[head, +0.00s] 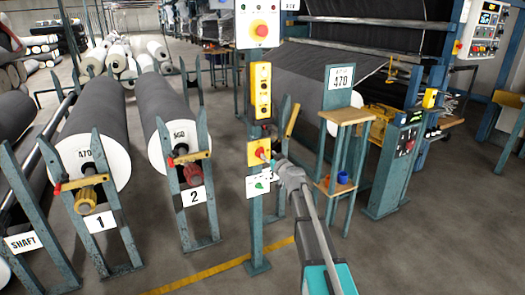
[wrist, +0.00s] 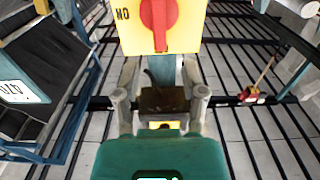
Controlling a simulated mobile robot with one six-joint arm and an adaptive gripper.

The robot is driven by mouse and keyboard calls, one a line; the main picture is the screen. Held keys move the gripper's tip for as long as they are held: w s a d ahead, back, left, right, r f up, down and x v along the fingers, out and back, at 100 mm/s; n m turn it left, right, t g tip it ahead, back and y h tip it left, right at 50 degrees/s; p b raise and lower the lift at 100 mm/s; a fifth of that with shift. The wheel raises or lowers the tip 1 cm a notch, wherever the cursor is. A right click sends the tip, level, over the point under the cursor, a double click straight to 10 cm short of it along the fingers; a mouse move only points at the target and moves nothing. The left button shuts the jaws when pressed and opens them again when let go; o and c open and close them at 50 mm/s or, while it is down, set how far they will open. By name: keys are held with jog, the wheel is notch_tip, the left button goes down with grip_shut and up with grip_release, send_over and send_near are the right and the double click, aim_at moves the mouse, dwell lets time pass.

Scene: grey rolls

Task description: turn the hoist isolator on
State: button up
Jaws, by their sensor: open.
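The hoist isolator is a yellow plate (head: 252,158) with a red rotary knob, low on a teal post. In the wrist view the red knob (wrist: 159,18) fills the top middle, its grip bar upright in the picture. Lettering reading "NO" in this view (wrist: 122,14) is printed on the yellow plate to the left of the knob. My gripper (head: 273,162) is just right of the isolator in the head view. In the wrist view its two fingers (wrist: 160,72) are spread apart, below the knob, with nothing held between them.
A yellow pendant box (head: 261,90) hangs above the isolator; a white sign with a green mark (head: 258,184) sits below. A wooden stand (head: 343,117) with small cups is close on the right. Racked grey rolls (head: 176,107) stand left.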

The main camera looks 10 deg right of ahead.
aim_at(263, 150)
jog(key=shift+x, duration=3.2)
jog(key=shift+c, duration=0.2)
jog(key=shift+s, duration=0.1)
grip_shut()
